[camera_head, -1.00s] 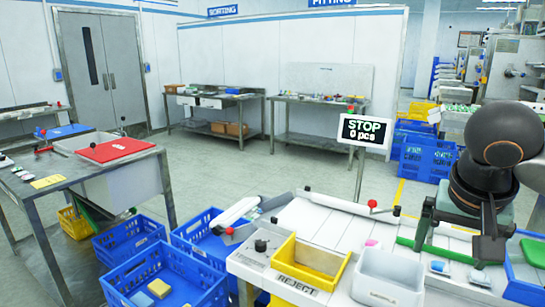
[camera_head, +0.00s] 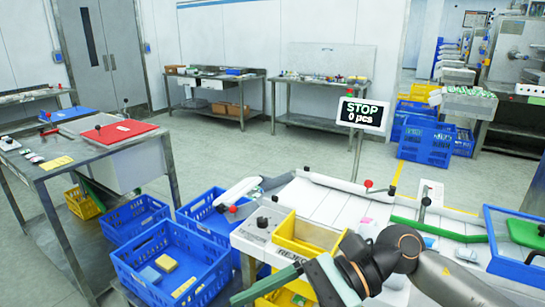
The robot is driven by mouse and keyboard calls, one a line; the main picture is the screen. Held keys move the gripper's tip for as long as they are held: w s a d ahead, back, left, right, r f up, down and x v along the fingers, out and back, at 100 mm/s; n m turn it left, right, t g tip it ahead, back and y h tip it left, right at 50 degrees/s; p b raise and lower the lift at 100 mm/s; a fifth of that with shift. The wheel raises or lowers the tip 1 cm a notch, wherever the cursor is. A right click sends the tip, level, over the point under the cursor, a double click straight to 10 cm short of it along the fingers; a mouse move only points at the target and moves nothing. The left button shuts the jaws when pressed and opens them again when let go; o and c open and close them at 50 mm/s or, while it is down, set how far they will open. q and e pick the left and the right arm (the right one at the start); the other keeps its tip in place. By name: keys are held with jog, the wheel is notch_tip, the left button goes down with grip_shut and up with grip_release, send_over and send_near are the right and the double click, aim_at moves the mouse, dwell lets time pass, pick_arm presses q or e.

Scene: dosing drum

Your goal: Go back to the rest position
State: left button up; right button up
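One arm of mine comes in from the lower right, which I take as my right arm. Its dark jointed wrist bends to the left over the front of the white work table (camera_head: 342,205). My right gripper (camera_head: 265,286) points left at the bottom of the view, in front of the yellow reject bin (camera_head: 310,232). One long dark green finger shows clearly; the other is not clearly seen, so I cannot tell whether it is open. I see nothing held in it. My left gripper is not in view.
Blue crates (camera_head: 140,276) stand at the left of the table, one with sponges inside. A STOP display reading 0 pcs (camera_head: 362,115) stands behind it. A blue-rimmed crate (camera_head: 512,266) is at right. A steel table with a red board (camera_head: 119,132) is at far left.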

jog(key=w+r+m+t+y+p, duration=0.1)
jog(key=w+r+m+t+y, duration=0.25)
jog(key=m, duration=0.55)
jog(key=w+m+t+y, duration=0.2)
jog(key=m+t+y, duration=0.35)
jog(key=m, duration=0.25)
jog(key=w+d+f+m+t+h+p, duration=0.1)
jog(key=w+d+f+m+t+h, duration=0.2)
jog(key=m, duration=0.5)
jog(key=w+d+f+m+t+h, duration=0.1)
jog(key=d+f+m+t+h, duration=0.1)
jog(key=f+m+t+h, duration=0.35)
jog(key=w+d+f+m+t+h+p, duration=0.1)
jog(key=w+d+f+m+t+h, duration=0.3)
jog(key=m, duration=0.7)
jog(key=s+d+f+m+g+h, duration=0.3)
jog(key=s+f+m, duration=0.5)
jog(key=f, duration=0.5)
jog(key=s+d+f+m+g+h, duration=0.4)
jog(key=s+f+m, duration=0.4)
jog(key=f, duration=0.5)
jog(key=s+d+h, duration=0.1)
jog(key=s+d, duration=0.1)
jog(key=shift+s+f+p, duration=0.35)
jog(key=shift+f+p, duration=0.05)
